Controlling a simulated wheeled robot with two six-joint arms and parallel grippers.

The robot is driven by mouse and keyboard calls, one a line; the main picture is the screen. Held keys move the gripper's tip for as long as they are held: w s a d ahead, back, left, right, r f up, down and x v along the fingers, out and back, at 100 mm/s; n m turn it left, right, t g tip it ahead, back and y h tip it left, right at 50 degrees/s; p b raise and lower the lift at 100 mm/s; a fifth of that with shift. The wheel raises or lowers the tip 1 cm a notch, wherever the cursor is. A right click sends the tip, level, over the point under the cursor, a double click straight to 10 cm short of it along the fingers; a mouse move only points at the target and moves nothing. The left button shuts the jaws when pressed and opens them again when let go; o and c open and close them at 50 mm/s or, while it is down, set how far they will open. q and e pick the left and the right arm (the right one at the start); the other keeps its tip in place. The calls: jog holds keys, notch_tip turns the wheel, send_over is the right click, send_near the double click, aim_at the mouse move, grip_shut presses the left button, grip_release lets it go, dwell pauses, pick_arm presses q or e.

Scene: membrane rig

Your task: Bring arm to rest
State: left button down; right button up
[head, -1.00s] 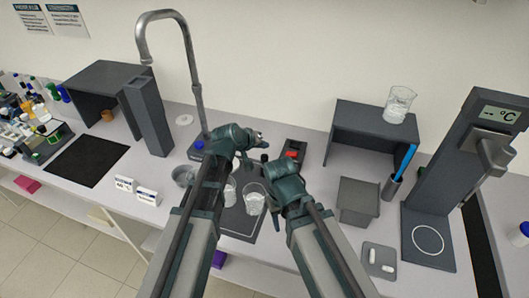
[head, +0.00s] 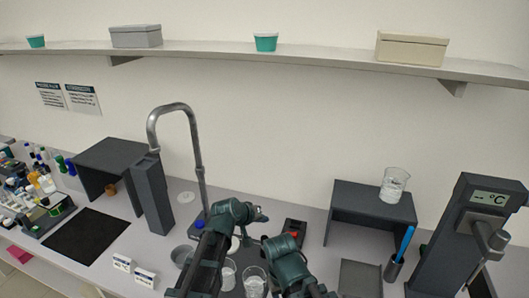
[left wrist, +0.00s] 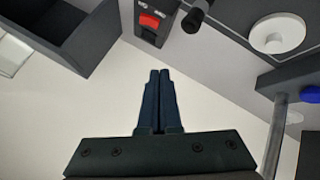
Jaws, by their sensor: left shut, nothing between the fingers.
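My left gripper (head: 262,215) is shut and empty, held over the bench near the tap. In the left wrist view its two dark fingers (left wrist: 160,75) lie together with nothing between them. My right arm comes in beside it on the right, lower in the head view. Its fingers are too small and hidden to tell open from shut.
Glass beakers (head: 254,283) stand below my arms. Close by are the tall tap (head: 199,165) and a dark box with a red switch (head: 294,232), also in the left wrist view (left wrist: 149,22). A beaker (head: 394,185) tops the grey stand (head: 369,202). A shelf (head: 330,58) runs above.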

pick_arm(q)
jog(key=s+a+f+m+g+y, duration=0.1)
jog(key=s+a+f+g+y, duration=0.2)
jog(key=s+a, duration=0.6)
jog(key=s+a+f+m+g+y, duration=0.1)
jog(key=s+a+f+g+y, duration=0.15)
jog(key=s+a, duration=0.6)
jog(key=s+d+f+m+b, duration=0.1)
jog(key=s+d+f, duration=0.1)
jog(key=d, duration=0.2)
jog(key=s+d+f+m+g+b, duration=0.1)
jog(key=s+d+b, duration=0.1)
jog(key=s+d, duration=0.1)
jog(key=s+d+f+m+g+y+b, duration=0.1)
jog(key=s+d+f+b, duration=0.1)
jog(key=d, duration=0.2)
jog(key=shift+s+d+f, duration=0.35)
jog(key=shift+d, duration=0.05)
jog(key=shift+s+d, duration=0.15)
jog(key=shift+d, duration=0.05)
